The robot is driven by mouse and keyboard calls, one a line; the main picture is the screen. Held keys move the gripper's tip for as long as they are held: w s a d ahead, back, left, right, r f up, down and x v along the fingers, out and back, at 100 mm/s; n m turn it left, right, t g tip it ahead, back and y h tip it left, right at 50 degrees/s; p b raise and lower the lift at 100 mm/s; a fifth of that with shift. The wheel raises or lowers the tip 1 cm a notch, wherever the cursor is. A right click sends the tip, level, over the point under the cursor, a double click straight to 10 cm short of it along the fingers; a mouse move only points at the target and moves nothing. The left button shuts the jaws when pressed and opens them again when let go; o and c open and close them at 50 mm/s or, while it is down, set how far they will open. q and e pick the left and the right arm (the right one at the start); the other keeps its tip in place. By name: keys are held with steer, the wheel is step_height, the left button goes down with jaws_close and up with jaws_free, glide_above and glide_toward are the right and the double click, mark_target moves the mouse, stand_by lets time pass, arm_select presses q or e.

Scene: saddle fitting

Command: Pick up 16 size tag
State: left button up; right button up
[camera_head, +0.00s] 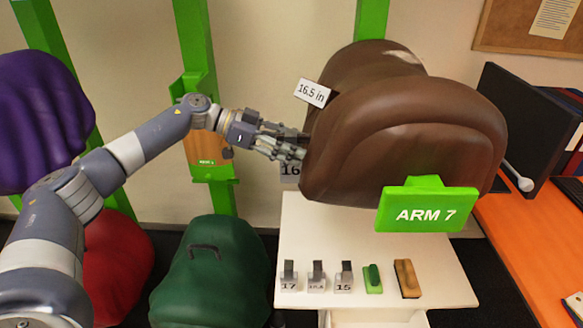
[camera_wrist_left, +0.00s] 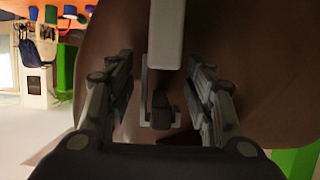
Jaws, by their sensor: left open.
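The 16 size tag (camera_head: 290,170) is a pale tag with a dark number, at the left edge of the brown saddle (camera_head: 405,130), just below my fingers. My left gripper (camera_head: 298,146) is open beside it. In the left wrist view a dark clip with a pale plate (camera_wrist_left: 160,104), probably this tag, lies between the two spread fingers, with a gap on each side. The fingers partly cover the tag in the head view. I cannot tell what it hangs on. My right gripper is not in view.
A white stand (camera_head: 320,235) under the saddle holds tags marked 17 and 15, another tag, a green brush (camera_head: 373,278) and a brown brush (camera_head: 407,278). A 16.5 in label (camera_head: 312,93) and a green ARM 7 sign (camera_head: 427,210) are by the saddle. An orange desk (camera_head: 530,235) is right.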

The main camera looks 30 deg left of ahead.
arm_select(q)
steer(key=shift+s, duration=0.1)
jaws_close()
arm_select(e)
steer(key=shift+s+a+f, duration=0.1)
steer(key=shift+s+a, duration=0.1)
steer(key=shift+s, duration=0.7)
arm_select(q)
steer(key=shift+r, duration=0.15)
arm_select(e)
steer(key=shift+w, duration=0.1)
